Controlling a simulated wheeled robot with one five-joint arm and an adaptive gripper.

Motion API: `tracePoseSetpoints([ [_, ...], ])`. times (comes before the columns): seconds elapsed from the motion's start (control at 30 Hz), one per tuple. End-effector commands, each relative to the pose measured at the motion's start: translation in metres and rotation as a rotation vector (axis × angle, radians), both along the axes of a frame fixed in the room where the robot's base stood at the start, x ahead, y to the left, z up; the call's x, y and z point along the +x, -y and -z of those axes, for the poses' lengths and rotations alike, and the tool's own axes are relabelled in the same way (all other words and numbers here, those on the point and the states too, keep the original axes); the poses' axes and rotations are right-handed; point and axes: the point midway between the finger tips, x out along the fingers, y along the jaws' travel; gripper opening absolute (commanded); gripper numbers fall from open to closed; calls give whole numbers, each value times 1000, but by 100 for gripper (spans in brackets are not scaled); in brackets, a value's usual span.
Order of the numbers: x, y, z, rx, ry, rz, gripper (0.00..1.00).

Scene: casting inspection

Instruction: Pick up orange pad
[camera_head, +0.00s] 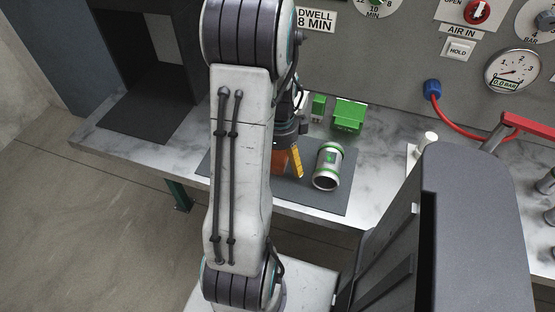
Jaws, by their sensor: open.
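An orange-brown block (279,163), apparently the orange pad, shows partly from behind my arm, on or just above the dark mat (325,195). A yellow-orange strip (296,164) stands tilted right beside it; I cannot tell whether it is part of the pad or of my gripper. My gripper (288,150) points down at this spot, open, with its dark wrist just above the block. My arm link hides most of the fingers and the block's left side. I cannot tell whether the fingers touch it.
Green blocks (348,115) are behind, near the panel. A red hose (459,129) and red handle (528,124) are at right. A dark open box (150,60) stands at left. The bench's left front is bare.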

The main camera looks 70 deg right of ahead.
Motion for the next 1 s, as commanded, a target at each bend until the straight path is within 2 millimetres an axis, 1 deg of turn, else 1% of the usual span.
tracePoseSetpoints([
  [0.17,0,0,0,0,0,0,97],
  [0.9,0,0,0,0,0,0,31],
  [1.0,0,0,0,0,0,0,30],
])
